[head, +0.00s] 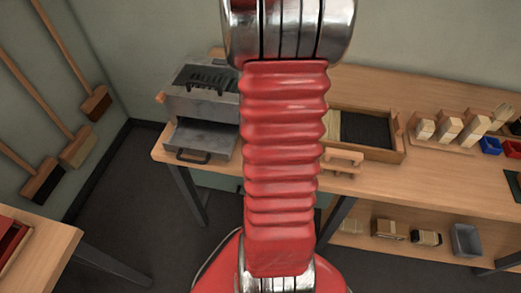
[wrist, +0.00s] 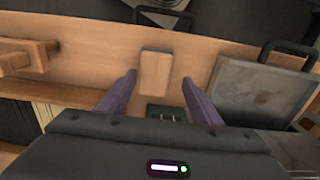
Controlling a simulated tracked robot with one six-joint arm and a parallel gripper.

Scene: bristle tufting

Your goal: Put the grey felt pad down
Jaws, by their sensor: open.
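My gripper (wrist: 158,80) is open in the wrist view, its two purple fingers spread apart. A small pale wooden block (wrist: 154,74) with a dark blue-grey edge lies on the bench between the fingertips, with a gap to each finger. I cannot tell whether that dark edge is a felt pad; no grey felt pad shows clearly. In the head view my red arm covers the middle, and my gripper and the block are hidden.
The wooden bench (head: 440,187) holds a metal unit with a pulled-out tray (head: 202,137) at left. A small wooden stand (head: 343,160) and a wooden tray with dark contents (head: 365,152) are right of my arm. Brushes (head: 450,128) and coloured bins (head: 490,145) stand farther right.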

